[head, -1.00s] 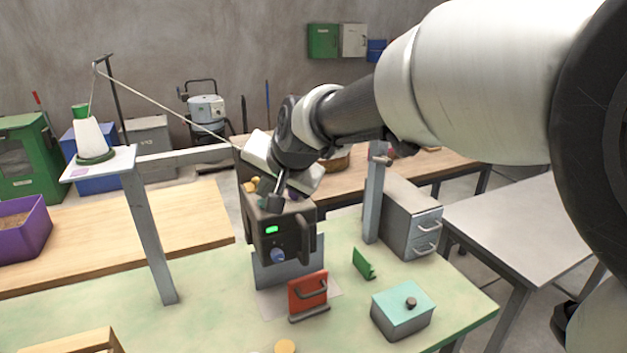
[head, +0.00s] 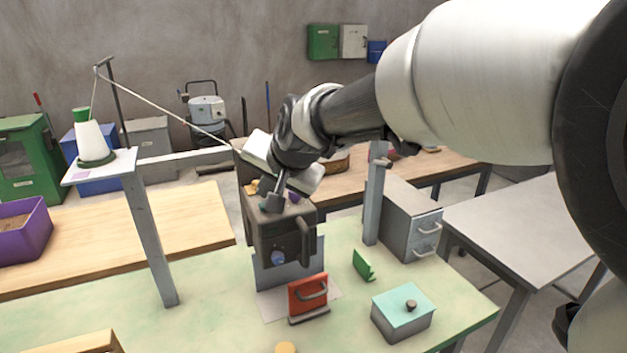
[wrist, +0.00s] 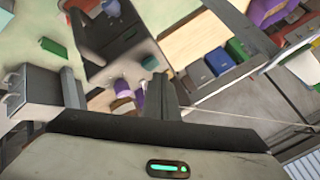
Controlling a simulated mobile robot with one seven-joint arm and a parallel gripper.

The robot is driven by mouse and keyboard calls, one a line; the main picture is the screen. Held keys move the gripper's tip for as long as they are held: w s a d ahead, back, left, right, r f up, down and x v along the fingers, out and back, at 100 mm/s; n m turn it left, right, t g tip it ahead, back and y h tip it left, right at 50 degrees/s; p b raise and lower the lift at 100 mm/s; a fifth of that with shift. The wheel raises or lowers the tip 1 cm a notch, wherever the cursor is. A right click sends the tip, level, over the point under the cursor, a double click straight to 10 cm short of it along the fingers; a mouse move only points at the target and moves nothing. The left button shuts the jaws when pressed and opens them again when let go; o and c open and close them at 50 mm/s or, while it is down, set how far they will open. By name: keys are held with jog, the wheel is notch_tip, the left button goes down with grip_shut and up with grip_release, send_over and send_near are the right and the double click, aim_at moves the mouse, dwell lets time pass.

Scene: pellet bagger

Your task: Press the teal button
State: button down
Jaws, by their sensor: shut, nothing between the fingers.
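The dark machine head (head: 282,228) stands on the pale green bench, with a blue knob (head: 278,258) and a handle on its front. On its top are a yellow button (head: 250,187) and a purple one (head: 294,197). My gripper (head: 270,204) is shut and empty, pointing down at the machine's top between the yellow and purple buttons. I cannot tell whether it touches. In the wrist view my fingers (wrist: 159,85) are together beside a purple piece (wrist: 138,97).
A red handled block (head: 307,295), a green block (head: 363,265) and a grey box with a teal lid (head: 403,303) lie on the bench. A grey post (head: 374,200) and drawer cabinet (head: 408,220) stand to the right. A thread (head: 160,108) runs from the upper left.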

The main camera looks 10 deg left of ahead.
jog(key=shift+r, duration=0.35)
notch_tip(320, 180, up, 6)
jog(key=p, duration=0.4)
